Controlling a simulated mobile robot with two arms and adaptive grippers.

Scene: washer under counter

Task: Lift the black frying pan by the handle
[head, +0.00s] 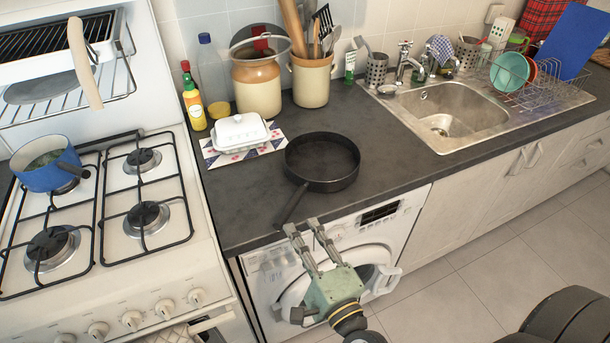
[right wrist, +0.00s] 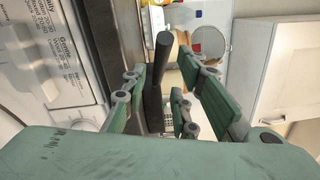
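The black frying pan (head: 322,160) sits on the dark counter above the washer. Its handle (head: 291,204) points toward the front edge. My right gripper (head: 301,226) is open in front of the counter edge, its fingertips close to the handle's end. In the right wrist view the dark handle (right wrist: 155,85) shows in the gap between the spread fingers. I cannot tell whether any finger touches it. My left gripper is not in view.
The washer (head: 370,240) is under the counter (head: 400,165), just behind my right gripper. A white butter dish (head: 240,131) stands left of the pan. The gas stove (head: 110,230) holds a blue pot (head: 48,170). The counter right of the pan is clear up to the sink (head: 450,112).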

